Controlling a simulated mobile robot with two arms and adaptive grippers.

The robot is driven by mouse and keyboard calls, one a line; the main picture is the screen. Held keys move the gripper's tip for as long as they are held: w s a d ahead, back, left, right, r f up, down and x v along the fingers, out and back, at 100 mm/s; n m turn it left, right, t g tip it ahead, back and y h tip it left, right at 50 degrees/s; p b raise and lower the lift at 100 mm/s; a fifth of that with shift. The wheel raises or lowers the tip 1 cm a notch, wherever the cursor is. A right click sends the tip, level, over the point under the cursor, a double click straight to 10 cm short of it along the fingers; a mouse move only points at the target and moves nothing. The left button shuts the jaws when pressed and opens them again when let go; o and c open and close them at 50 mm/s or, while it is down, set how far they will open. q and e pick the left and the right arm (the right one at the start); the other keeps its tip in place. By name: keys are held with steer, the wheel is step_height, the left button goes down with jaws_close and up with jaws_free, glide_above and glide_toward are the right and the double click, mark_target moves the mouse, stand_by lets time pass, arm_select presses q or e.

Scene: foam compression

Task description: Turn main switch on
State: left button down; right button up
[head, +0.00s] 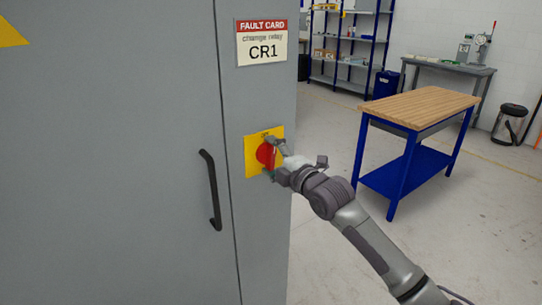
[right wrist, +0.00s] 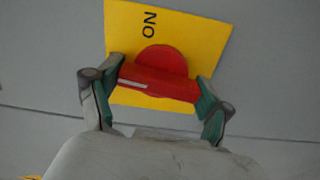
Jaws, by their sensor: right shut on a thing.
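The main switch is a red rotary knob (head: 265,154) on a yellow plate (head: 249,160), fixed to the front of a grey cabinet. In the right wrist view the red knob (right wrist: 160,75) has a long handle bar with a white line near one end. The word ON is printed on the yellow plate (right wrist: 205,35) there. My right gripper (head: 273,157) is at the knob. In the right wrist view my right gripper (right wrist: 158,88) has one finger at each end of the handle bar and is shut on it. My left gripper is not in view.
The cabinet (head: 120,150) has a black door handle (head: 210,190) left of the switch. A fault card (head: 262,43) reading CR1 is above it. A blue table with a wooden top (head: 420,105) stands to the right. Shelves (head: 345,50) and a grey bench (head: 450,67) are behind.

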steer(key=m+p, duration=0.1)
steer(key=m, duration=0.3)
steer(key=m+p, duration=0.1)
steer(key=m, duration=0.4)
steer(key=m+p, duration=0.1)
steer(key=m, duration=0.3)
steer(key=shift+f+m+p, duration=0.1)
steer(key=shift+m+p, duration=0.2)
steer(key=shift+m, duration=1.5)
steer(key=o, duration=1.1)
